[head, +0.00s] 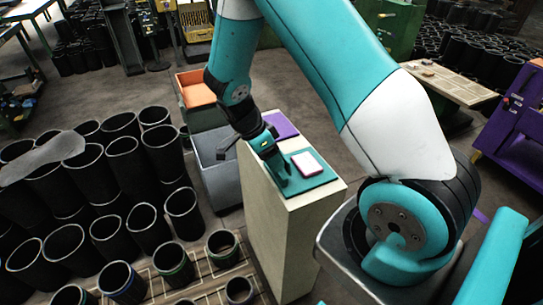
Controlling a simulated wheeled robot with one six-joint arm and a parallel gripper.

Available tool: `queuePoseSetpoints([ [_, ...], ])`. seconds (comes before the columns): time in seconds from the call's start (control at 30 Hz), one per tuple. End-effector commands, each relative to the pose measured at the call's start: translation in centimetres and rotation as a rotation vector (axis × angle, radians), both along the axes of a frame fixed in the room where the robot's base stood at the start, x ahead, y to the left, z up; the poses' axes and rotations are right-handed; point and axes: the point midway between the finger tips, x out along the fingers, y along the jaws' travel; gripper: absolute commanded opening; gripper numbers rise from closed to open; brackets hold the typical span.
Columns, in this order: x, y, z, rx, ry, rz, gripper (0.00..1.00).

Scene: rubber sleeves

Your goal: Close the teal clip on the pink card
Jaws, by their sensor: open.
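The pink card (307,163) is a small pale pink rectangle lying on a dark green mat (325,178) on top of the pale pedestal. A dark teal upright piece (281,178), which looks like the clip, stands at the card's left, at the mat's left side. A small gap seems to separate it from the card. My gripper (268,149) is open, pointing down just above and behind this piece. The gripper's dark fingers overlap the clip's top in the picture, so I cannot tell whether they touch. The clip's jaws are too small to make out.
A purple pad (281,126) lies behind the mat on the pedestal (280,230). Many black rubber sleeves (125,160) stand at the left. A grey bin (217,170) and an orange-lined bin (198,92) stand behind the pedestal. Open floor lies beyond.

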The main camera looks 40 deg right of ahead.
Motion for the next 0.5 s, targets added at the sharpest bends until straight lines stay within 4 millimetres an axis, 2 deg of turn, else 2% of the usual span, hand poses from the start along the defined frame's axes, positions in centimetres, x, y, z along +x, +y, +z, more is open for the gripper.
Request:
queuePoseSetpoints([
  [0.3, -0.08, -0.09, -0.29, 0.000, -0.002, 0.001, 0.54],
  [0.37, -0.08, -0.09, -0.29, 0.000, -0.002, 0.001, 0.43],
  [0.5, -0.07, -0.08, -0.27, 0.000, -0.002, 0.001, 0.10],
])
